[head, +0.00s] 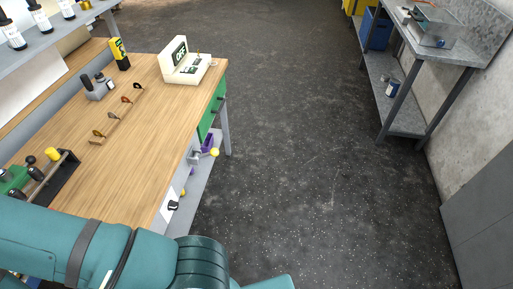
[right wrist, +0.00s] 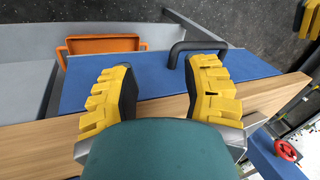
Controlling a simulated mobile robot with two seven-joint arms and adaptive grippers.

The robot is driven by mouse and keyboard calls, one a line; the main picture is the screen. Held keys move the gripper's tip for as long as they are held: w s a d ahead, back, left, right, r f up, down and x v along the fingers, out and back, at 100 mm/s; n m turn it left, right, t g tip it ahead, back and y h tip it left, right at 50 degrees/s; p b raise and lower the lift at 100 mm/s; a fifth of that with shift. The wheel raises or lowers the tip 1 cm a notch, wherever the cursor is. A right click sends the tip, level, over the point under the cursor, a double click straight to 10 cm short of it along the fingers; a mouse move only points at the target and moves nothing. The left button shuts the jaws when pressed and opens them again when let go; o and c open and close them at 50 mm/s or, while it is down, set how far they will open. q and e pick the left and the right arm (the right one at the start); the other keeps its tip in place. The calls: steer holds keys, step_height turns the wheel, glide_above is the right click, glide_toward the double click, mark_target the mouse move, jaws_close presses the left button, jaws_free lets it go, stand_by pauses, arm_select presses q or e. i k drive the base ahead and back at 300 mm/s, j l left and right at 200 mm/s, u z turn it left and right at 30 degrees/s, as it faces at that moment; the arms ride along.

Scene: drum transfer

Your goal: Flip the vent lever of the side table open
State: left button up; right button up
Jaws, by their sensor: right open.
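I cannot make out a vent lever for certain in either view. A metal table (head: 469,53) stands at the upper right in the head view, with a clear box (head: 437,32) on top; I cannot tell whether it is the side table. My right gripper (right wrist: 158,78) is open and empty in the right wrist view. Its yellow-and-black fingers are over a wooden edge (right wrist: 262,95) and a blue panel (right wrist: 140,88). A black bar handle (right wrist: 190,47) on the panel is just beyond the right finger. My left gripper is not in view.
The right wrist view shows an orange frame (right wrist: 100,43) and a red handwheel (right wrist: 286,150).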

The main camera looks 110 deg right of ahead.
mark_target(214, 152)
steer(key=z, duration=3)
